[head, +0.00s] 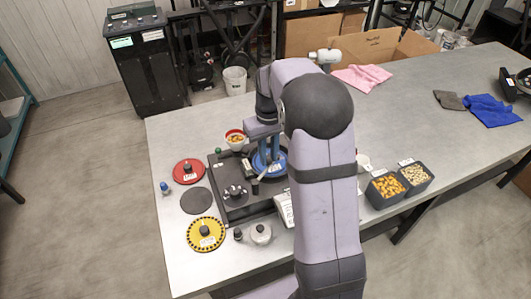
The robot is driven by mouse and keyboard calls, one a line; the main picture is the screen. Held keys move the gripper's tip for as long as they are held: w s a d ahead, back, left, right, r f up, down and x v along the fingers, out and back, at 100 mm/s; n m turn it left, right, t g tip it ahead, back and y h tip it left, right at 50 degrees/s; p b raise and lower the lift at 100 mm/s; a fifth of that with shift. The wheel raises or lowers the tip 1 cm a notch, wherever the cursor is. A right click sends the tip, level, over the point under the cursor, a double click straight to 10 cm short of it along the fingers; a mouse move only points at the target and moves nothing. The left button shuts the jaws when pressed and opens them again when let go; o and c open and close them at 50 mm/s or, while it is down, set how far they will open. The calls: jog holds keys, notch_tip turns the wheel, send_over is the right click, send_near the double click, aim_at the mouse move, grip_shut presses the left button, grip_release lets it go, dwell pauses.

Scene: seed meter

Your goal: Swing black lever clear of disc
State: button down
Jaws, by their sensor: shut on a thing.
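A black seed meter base (240,207) sits on the grey bench. A blue disc (281,168) lies at its back right, partly hidden by my arm. My gripper (267,166) points down over the blue disc, its fingers close together. It is shut on the dark lever (261,177), of which only a small part shows beside the disc. The grip itself is small and partly hidden. I cannot tell how far the lever overlaps the disc.
A red disc (188,171), a dark disc (196,200) and a yellow disc (206,233) lie left of the base. A red-rimmed seed cup (235,136) stands behind it. Seed bins (386,201) stand at right. The bench's back left is clear.

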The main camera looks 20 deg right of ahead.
jog(key=s+m, duration=0.1)
jog(key=m, duration=0.1)
jog(key=s+d+m, duration=0.1)
jog(key=m, duration=0.1)
jog(key=shift+s+d+r, duration=0.1)
jog(key=shift+s+d, duration=0.05)
jog(key=shift+s, duration=0.1)
jog(key=shift+s+m, duration=0.7)
jog(key=shift+m, duration=0.55)
jog(key=shift+s+m, duration=0.65)
jog(key=shift+m, duration=0.6)
jog(key=c, duration=1.6)
grip_release()
jog(key=shift+s, duration=0.1)
notch_tip(320, 180, up, 7)
jog(key=shift+r+b, duration=0.15)
jog(key=shift+b, duration=1.05)
